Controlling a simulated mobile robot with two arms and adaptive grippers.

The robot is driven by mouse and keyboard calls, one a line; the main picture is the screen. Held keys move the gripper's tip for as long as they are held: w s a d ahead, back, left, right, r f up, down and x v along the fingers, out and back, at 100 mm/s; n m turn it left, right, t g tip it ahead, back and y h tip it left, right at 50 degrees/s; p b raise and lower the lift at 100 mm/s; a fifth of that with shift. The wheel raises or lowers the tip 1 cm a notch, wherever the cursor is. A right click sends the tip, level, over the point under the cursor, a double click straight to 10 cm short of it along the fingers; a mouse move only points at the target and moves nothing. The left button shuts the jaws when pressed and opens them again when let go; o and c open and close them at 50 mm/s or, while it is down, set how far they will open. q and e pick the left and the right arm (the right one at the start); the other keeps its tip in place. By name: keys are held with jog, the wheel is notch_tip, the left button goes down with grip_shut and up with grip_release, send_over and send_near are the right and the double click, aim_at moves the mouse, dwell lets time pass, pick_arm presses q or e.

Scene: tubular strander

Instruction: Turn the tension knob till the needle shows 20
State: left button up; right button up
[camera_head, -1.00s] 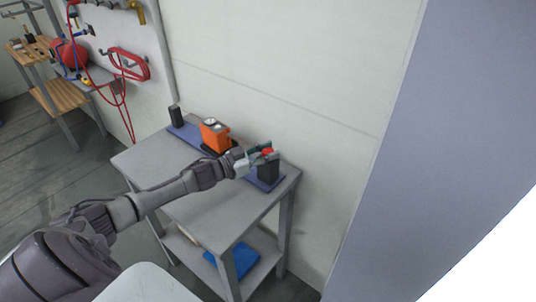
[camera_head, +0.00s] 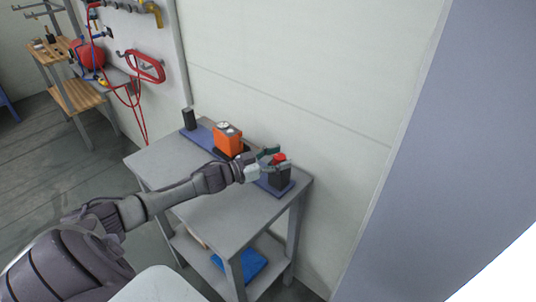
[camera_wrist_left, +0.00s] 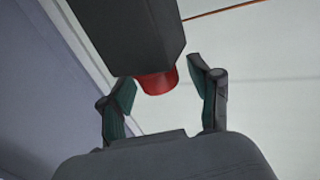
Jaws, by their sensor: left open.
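The red tension knob (camera_head: 279,157) sits on a dark block (camera_head: 279,178) at the right end of the grey table. My left gripper (camera_head: 269,160) is open at the knob. In the left wrist view the knob (camera_wrist_left: 157,81) lies between the open fingers of the gripper (camera_wrist_left: 163,95), with a gap on each side, wider on the right. The orange gauge box (camera_head: 228,143) with a round dial (camera_head: 223,126) on top stands left of the gripper; its needle is too small to read. My right gripper is not in view.
The grey table (camera_head: 160,160) has bare room at its front left. A second dark block (camera_head: 189,119) stands at its far left end. A blue item (camera_head: 240,264) lies on the lower shelf. A pale wall rises close behind the table.

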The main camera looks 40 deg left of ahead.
pick_arm(q)
jog(key=v, duration=1.1)
jog(key=shift+s, duration=0.3)
jog(key=shift+a+f, duration=0.1)
